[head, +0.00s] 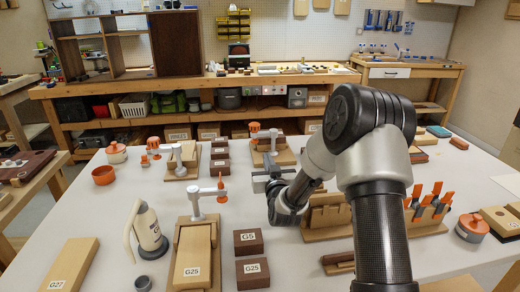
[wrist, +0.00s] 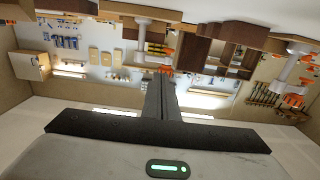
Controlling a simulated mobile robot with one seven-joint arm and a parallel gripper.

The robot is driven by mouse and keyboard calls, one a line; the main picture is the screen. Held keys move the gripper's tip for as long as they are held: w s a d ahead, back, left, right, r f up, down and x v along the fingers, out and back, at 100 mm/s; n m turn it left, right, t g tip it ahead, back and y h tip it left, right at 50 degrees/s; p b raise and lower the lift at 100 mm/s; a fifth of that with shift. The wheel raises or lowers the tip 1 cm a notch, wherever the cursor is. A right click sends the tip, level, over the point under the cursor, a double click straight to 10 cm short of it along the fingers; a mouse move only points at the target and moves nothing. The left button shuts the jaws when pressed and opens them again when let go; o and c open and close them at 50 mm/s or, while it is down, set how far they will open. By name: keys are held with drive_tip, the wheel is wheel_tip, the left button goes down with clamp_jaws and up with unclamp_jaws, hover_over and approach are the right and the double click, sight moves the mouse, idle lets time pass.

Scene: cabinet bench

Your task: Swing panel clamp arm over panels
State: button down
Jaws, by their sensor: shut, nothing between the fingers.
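Several panel clamps stand on the bench, each on a wooden base with a grey post and orange parts. One clamp (head: 268,140) is at the back middle, just beyond my gripper (head: 270,164). A second clamp (head: 178,158) is at the back left. A third clamp (head: 205,196) is nearer, beside a panel marked G25 (head: 193,255). In the wrist view, tilted upside down, my gripper (wrist: 158,96) is shut and empty, pointing toward a clamp (wrist: 146,47); contact cannot be told. Another clamp (wrist: 292,75) shows at the right. My forearm hides part of the bench.
Dark blocks marked G25 (head: 253,271) and G5 (head: 248,241) lie near the front. Orange-handled tools (head: 430,200) stand in a wooden rack at right.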

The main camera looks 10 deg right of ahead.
sight(264, 134)
idle(0.3)
drive_tip(key=w+b, duration=0.2)
drive_tip(key=w, duration=1.2)
drive_tip(key=shift+w, duration=0.15)
